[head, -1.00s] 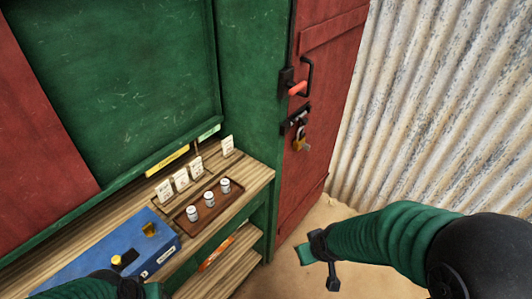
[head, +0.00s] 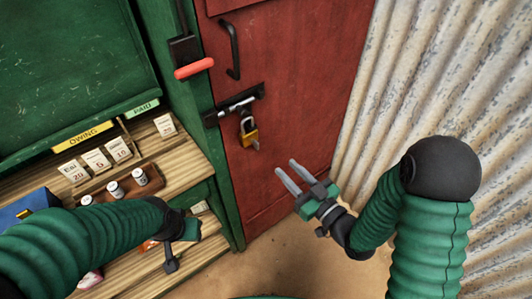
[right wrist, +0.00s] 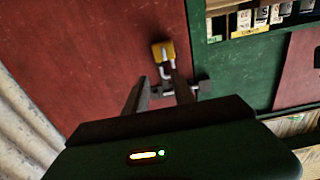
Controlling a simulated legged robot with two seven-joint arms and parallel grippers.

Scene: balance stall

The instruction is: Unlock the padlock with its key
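The brass padlock (head: 249,131) hangs by its shackle from the bolt (head: 236,108) on the red door (head: 280,80). A small silvery piece, which looks like the key (head: 256,144), shows at its lower end; I cannot tell how far it is in. My right gripper (head: 286,166) is open and empty, below and right of the padlock and apart from it. In the right wrist view the padlock (right wrist: 158,50) appears beyond the open fingers (right wrist: 161,83). My left gripper (head: 178,242) is over the shelves at lower left; its fingers are not clear.
A door handle (head: 233,50) and a red-gripped lever (head: 194,68) are above the bolt. A wooden shelf (head: 180,150) at left bears number cards and a tray (head: 148,182) with small white pots. Corrugated metal (head: 440,80) stands at right. Bare ground lies below the door.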

